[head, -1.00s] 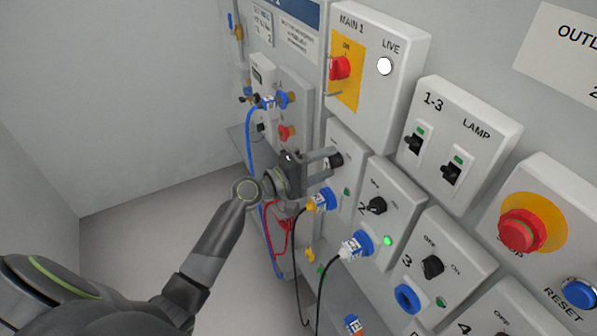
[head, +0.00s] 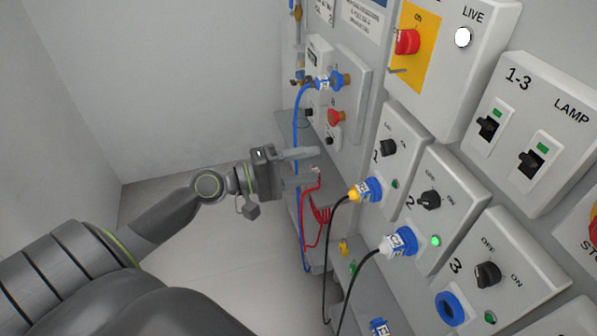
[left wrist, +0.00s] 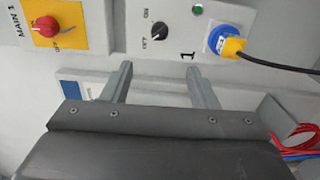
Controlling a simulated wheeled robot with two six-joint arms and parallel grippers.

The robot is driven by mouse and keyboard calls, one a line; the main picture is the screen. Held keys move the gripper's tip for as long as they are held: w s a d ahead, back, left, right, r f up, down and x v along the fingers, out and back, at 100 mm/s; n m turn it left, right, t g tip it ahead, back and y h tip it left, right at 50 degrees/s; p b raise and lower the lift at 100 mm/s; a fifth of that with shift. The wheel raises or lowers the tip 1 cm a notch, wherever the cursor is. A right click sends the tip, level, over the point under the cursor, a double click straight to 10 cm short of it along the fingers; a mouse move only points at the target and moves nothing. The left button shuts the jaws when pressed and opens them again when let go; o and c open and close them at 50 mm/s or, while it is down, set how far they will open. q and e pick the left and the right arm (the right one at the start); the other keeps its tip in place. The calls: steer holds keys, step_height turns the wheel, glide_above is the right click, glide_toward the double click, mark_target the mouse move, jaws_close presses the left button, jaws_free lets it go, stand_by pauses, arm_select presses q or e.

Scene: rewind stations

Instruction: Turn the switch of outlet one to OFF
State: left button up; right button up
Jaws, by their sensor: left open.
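The outlet one box (head: 408,136) is a light grey panel with a black rotary switch (head: 388,147), a small dark green lamp (head: 395,184) and a blue plug with a yellow end (head: 368,189). In the left wrist view the switch (left wrist: 159,31) sits beyond my fingers beside ON and OFF marks. Its pointer seems to lean toward OFF, but it is small. The lamp is dimmer than outlet two's bright green lamp (head: 436,241). My left gripper (head: 306,166) is open and empty, left of the box and apart from the switch. My right gripper is out of view.
The main switch box (head: 450,60) with its red knob is above outlet one. Outlets two and three (head: 487,274) are lower right. Black cables hang from the plugs, and red wires (head: 318,213) hang just below my gripper. The floor to the left is clear.

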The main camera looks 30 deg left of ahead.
arm_select(q)
steer(key=shift+s+a, duration=0.4)
steer(key=shift+s, duration=0.15)
steer(key=a+f+g+y, duration=0.1)
steer(key=a+f+y, duration=0.5)
steer(key=f, duration=0.9)
steer(key=a+f+g+y, duration=0.1)
steer(key=a+f+y, duration=0.3)
steer(key=a+f, duration=0.7)
steer(key=s+d+f+m+g+y, duration=0.1)
steer(key=s+d+f+m+g, duration=0.2)
steer(key=s+f, duration=0.9)
steer(key=s+d+f+m+g+y, duration=0.15)
steer(key=s+f+g, duration=0.25)
steer(key=s+f, duration=0.85)
steer(key=s+d+f+m+g, duration=0.4)
steer(key=s+d+f, duration=0.6)
steer(key=s, duration=0.3)
steer(key=shift+s+d+f+m, duration=0.2)
steer(key=shift+s+f+m, duration=0.1)
steer(key=shift+f+m, duration=0.5)
